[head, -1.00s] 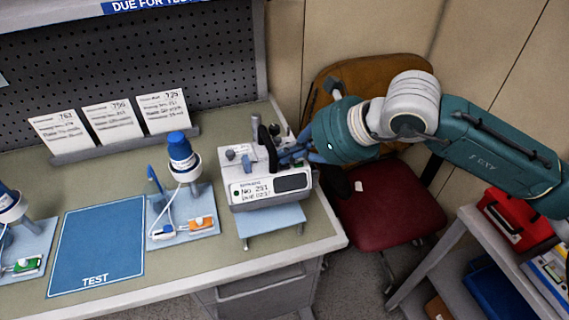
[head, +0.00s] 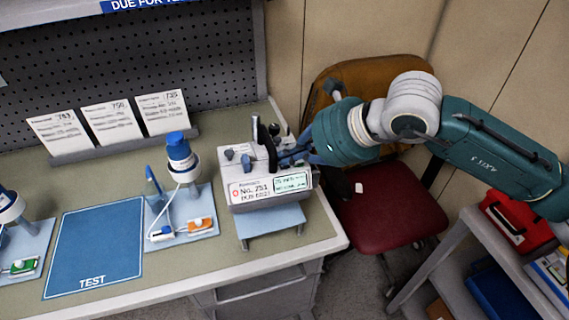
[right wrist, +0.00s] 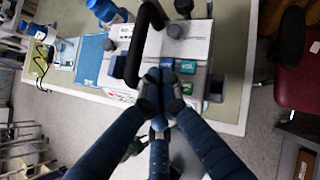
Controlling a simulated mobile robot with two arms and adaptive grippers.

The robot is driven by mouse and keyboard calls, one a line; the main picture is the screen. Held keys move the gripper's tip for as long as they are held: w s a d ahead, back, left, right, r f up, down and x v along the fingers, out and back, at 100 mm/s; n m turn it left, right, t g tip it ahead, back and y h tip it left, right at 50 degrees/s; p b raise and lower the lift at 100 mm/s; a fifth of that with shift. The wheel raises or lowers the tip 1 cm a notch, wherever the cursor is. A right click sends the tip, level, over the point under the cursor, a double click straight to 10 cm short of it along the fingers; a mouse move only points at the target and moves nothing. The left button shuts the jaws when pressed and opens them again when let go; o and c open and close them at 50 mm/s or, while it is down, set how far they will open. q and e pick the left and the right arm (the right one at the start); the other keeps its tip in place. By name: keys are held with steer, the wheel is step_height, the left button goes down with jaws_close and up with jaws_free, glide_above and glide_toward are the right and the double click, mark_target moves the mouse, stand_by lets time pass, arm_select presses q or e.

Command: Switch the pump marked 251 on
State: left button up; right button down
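The white pump marked 251 (head: 258,187) stands on a light blue stand (head: 270,221) at the bench's right end. Its display (head: 292,183) is lit pale green with text, and a red mark shows by the number. In the right wrist view the pump's top (right wrist: 190,45) has a black handle (right wrist: 135,50) and blue and green buttons (right wrist: 188,67). My right gripper (right wrist: 161,88) has its fingers drawn together at these buttons; the fingertips hide part of the panel, so exact contact cannot be told. In the head view my right gripper (head: 291,155) reaches in from the right. My left gripper is out of view.
A blue TEST mat (head: 95,250) lies left on the bench. Another device with a blue-capped bottle (head: 180,152) stands between mat and pump. Three cards (head: 112,122) stand behind. A red chair (head: 390,210) and a shelf cart (head: 450,255) are at right.

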stand_by(0.3)
steer(key=shift+r, duration=0.75)
steer(key=shift+w+r, duration=0.1)
steer(key=shift+r, duration=0.05)
steer(key=shift+w+d+r+p, duration=0.1)
steer(key=shift+r+p, duration=0.4)
steer(key=shift+r, duration=0.7)
steer(key=shift+w+r+p, duration=0.1)
steer(key=shift+r+p, duration=0.4)
steer(key=shift+r, duration=0.7)
